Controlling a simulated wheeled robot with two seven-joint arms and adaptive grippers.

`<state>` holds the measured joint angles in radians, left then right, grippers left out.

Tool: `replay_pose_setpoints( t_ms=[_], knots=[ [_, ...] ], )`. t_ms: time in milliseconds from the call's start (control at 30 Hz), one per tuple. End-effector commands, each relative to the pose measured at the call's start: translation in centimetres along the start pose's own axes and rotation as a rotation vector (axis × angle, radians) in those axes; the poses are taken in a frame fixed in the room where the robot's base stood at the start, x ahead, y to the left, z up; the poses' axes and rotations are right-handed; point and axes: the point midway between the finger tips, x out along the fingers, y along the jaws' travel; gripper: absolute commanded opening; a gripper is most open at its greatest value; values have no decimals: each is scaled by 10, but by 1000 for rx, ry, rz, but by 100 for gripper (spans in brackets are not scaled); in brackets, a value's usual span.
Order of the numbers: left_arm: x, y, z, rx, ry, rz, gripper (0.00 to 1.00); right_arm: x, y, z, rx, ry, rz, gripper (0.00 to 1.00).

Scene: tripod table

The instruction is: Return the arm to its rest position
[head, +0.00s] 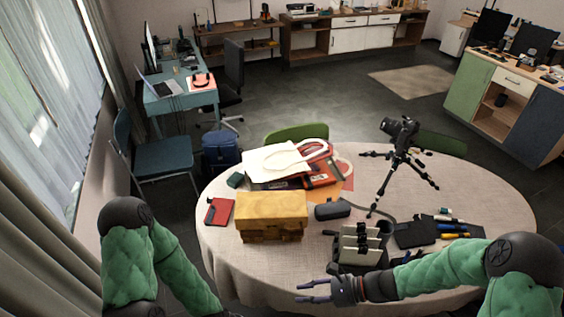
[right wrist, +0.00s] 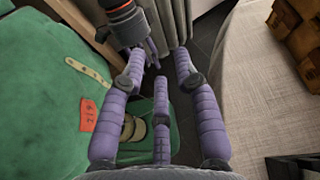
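My right gripper (head: 314,292) is in front of the table's near edge, with its fingers pointing left in the head view. In the right wrist view its purple fingers (right wrist: 160,105) are spread apart with nothing between them. My left arm (head: 128,265) runs down out of the bottom of the head view, and its hand is out of that picture. A dark wrist with a red ring, apparently my left gripper (right wrist: 148,52), shows at the top of the right wrist view, partly hidden. The black camera (head: 399,128) sits on the upright tripod (head: 398,168) on the table.
The round table (head: 480,190) has a pale cloth. On it are a yellow-topped box (head: 270,208), a white bag (head: 280,160), a red item (head: 219,211), a black case (head: 332,209), a slotted holder (head: 360,245) near my right forearm, and pens. A blue chair (head: 165,155) stands left.

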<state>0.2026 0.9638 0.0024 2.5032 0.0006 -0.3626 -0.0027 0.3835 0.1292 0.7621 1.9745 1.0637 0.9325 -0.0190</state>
Motion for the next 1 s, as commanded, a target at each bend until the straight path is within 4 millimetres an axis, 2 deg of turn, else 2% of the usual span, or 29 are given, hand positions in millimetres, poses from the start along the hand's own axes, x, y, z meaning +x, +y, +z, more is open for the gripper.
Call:
replay_pose_setpoints(
  t_ms=[67, 267, 567, 767, 900, 1000],
  knots=[
    [0, 0, 0, 0, -1, 0, 40, 1, 1, -1, -1, 2, 3, 31],
    [6, -2, 0, 0, 1, 0, 40, 10, 24, -21, -24, 59, 88, 31],
    [16, -6, 0, 0, 0, 0, 40, 22, 68, -64, -103, 179, 256, 31],
    [28, -10, -1, 0, 0, 0, 40, 29, 107, -110, -229, 296, 421, 31],
    [40, -14, -2, 0, 0, 0, 40, 33, 135, -157, -408, 401, 560, 31],
    [49, -17, -2, 0, 0, 0, 40, 39, 146, -187, -565, 465, 634, 31]
  ],
)
